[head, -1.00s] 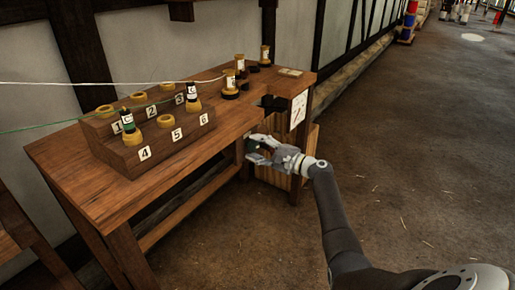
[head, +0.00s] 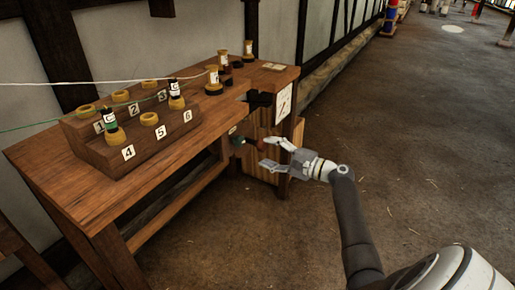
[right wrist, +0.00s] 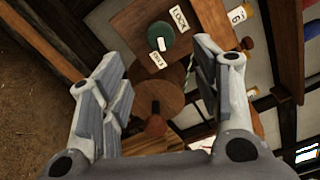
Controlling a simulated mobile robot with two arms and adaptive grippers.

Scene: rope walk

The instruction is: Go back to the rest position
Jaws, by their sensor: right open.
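My right gripper (head: 268,152) is open and empty beside the end of the workbench, in front of the wooden panel below the bench top. A reddish-brown crank handle (head: 261,146) shows close to its fingertips; whether they touch is hard to tell. In the right wrist view, the open fingers (right wrist: 158,70) stand either side of a round wooden disc (right wrist: 158,92) with the handle (right wrist: 155,124) on it. A dark green knob (right wrist: 160,38) with small labels, one reading LOCK, lies beyond. My left gripper is not in view.
The workbench (head: 75,195) carries a numbered stepped rack (head: 105,155) with spools. More spools (head: 213,80) stand behind it, with a white and a green line running to the left. A paper sheet (head: 284,101) hangs on the bench end. The floor to the right is clear.

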